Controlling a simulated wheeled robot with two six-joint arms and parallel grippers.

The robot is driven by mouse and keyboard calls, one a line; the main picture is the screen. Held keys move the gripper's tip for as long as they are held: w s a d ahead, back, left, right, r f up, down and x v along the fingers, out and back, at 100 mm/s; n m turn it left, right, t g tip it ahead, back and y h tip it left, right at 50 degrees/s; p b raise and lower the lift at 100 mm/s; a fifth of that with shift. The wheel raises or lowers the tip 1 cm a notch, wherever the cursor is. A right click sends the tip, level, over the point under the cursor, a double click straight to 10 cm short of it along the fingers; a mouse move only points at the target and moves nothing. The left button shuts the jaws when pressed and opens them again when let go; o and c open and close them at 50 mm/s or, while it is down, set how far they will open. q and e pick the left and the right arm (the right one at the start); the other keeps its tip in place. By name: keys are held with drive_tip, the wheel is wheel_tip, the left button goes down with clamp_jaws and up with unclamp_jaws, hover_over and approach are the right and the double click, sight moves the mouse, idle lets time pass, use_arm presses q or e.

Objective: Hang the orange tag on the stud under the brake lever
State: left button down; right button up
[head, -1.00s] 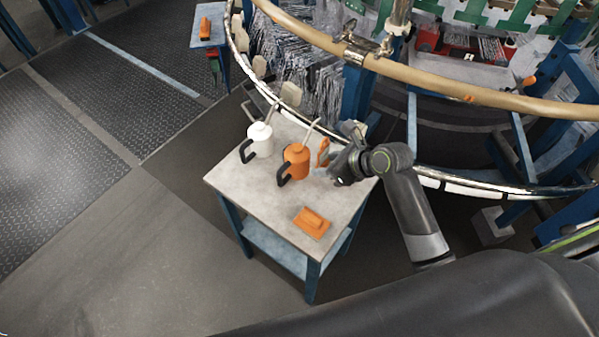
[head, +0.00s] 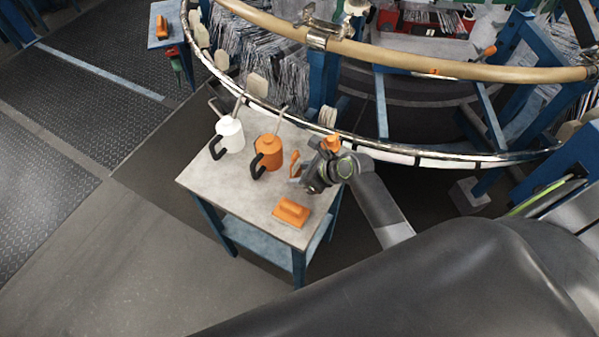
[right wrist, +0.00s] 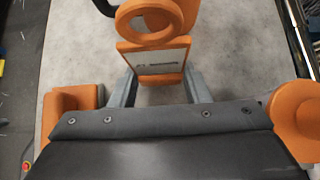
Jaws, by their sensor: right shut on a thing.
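The orange tag (head: 294,162) shows small beside my right gripper (head: 301,174) in the head view, over the table just right of the orange can. In the right wrist view the tag (right wrist: 155,62) has a round ring at its far end and a pale panel framed in orange. The fingers of my right gripper (right wrist: 160,90) are shut on its near end. An orange-tipped lever (head: 488,50) on the loom frame may be the brake lever. I cannot make out the stud. My left gripper is not in view.
The table (head: 232,184) carries a white can (head: 230,134), an orange can (head: 268,153) and an orange block (head: 291,211). An orange knob-like piece (head: 331,143) shows behind my right wrist. The loom's metal ring (head: 440,158) curves close behind the table. The floor at left is clear.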

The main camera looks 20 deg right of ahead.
drive_tip(key=o, duration=1.1)
drive_tip(key=shift+f, duration=0.1)
drive_tip(key=shift+s+d+r, duration=0.1)
drive_tip(key=shift+d+r, duration=0.05)
drive_tip(key=shift+r, duration=0.2)
drive_tip(key=p+v, duration=0.1)
drive_tip(key=v, duration=1)
drive_tip(key=shift+s+r+p, duration=0.1)
drive_tip(key=shift+r+p, duration=0.15)
drive_tip(key=shift+p, duration=0.05)
